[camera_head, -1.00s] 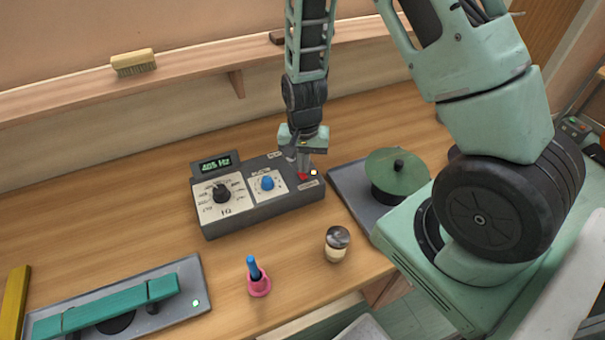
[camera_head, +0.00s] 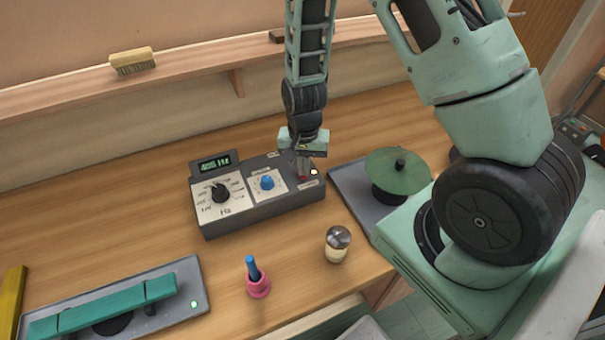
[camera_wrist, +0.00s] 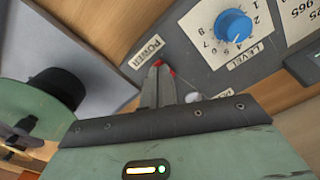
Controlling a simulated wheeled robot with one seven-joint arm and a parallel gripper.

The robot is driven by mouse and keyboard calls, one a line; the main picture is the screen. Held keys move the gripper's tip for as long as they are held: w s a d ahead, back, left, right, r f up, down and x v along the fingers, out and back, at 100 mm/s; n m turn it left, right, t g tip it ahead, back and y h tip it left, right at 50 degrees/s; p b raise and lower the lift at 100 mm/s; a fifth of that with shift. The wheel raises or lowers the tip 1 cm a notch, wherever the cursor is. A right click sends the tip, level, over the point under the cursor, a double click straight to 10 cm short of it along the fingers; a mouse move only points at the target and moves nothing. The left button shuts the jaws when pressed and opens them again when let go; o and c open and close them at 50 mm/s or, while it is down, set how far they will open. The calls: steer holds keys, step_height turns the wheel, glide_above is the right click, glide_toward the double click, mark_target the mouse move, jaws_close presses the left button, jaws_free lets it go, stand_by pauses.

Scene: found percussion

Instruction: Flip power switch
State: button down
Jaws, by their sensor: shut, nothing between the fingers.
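The grey control box (camera_head: 250,215) stands on the wooden bench, with a black dial (camera_head: 221,193) and a blue level knob (camera_head: 267,183). Its POWER label (camera_wrist: 146,52) is at the right end of the panel. My gripper (camera_head: 303,172) points down over that end, its fingers shut and empty. In the wrist view the fingertips (camera_wrist: 159,68) are right beside the POWER label, with red showing at them. The power switch is mostly hidden by the fingers; I cannot tell its position or whether they touch it. A small white lamp (camera_head: 314,172) is beside the fingers.
A green disc (camera_head: 397,165) on a grey plate stands right of the box. A shaker-like jar (camera_head: 337,243), a pink holder (camera_head: 258,286) with a blue handle and a teal bar (camera_head: 105,305) on a grey tray are in front. A brush (camera_head: 133,62) lies on the shelf.

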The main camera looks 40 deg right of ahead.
steer(key=shift+f, duration=0.3)
steer(key=shift+r, duration=0.15)
steer(key=shift+r+p, duration=2.8)
steer(key=shift+r, duration=0.65)
steer(key=s+a+r+n+y+b, duration=0.1)
steer(key=s+a+r+n+b, duration=0.25)
steer(key=a, duration=0.35)
steer(key=s+a+r+n+b, duration=0.2)
steer(key=s+a+n+b, duration=0.25)
steer(key=a, duration=0.35)
steer(key=s+a+r+n+b, duration=0.2)
steer(key=s+n, duration=0.6)
steer(key=s, duration=0.4)
steer(key=a+b, duration=0.1)
steer(key=b, duration=0.1)
steer(key=shift+r+b, duration=0.2)
steer(key=shift+b, duration=0.2)
